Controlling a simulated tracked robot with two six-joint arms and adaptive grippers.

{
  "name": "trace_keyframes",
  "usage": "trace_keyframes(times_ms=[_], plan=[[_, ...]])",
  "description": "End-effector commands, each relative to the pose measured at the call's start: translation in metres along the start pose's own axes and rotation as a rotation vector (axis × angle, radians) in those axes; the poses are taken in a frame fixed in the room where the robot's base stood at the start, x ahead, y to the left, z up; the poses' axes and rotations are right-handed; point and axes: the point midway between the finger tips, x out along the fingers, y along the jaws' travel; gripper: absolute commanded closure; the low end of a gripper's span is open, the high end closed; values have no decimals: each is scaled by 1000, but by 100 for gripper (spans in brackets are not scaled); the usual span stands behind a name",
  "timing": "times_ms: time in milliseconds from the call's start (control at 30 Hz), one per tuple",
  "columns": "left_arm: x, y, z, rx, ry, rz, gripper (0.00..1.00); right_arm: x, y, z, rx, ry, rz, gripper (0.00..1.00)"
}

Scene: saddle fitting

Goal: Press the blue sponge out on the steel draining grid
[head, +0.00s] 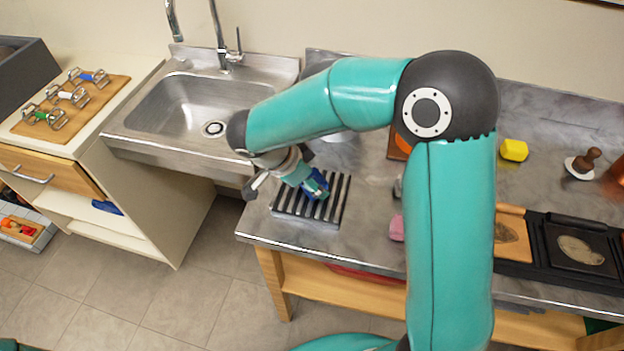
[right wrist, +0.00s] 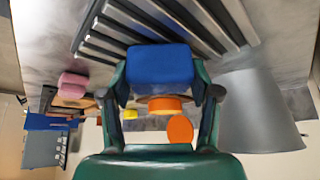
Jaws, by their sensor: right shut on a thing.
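The blue sponge (right wrist: 160,66) is held between the two fingers of my right gripper (right wrist: 163,97) in the right wrist view. In the head view the right gripper (head: 314,186) is over the steel draining grid (head: 300,208), and a little of the blue sponge (head: 319,181) shows beside the fingers. The dark and light slats of the grid also fill the top of the right wrist view (right wrist: 208,22). I cannot tell whether the sponge touches the slats. My left gripper is not in view.
The grid lies near the left front of the grey worktop (head: 375,255). A pink block (head: 397,228) is to its right, a yellow block (head: 513,150) further back. A steel sink (head: 185,105) stands left. A grey tapered vessel (right wrist: 258,110) is close to the gripper.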

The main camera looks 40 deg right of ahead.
Motion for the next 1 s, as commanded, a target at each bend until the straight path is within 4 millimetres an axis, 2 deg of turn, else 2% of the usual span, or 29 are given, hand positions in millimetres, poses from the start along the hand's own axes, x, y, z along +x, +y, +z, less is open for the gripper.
trace_keyframes(times_ms=[1000], plan=[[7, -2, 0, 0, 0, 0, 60, 4, 2, 4, -3, -5, 7, 66]])
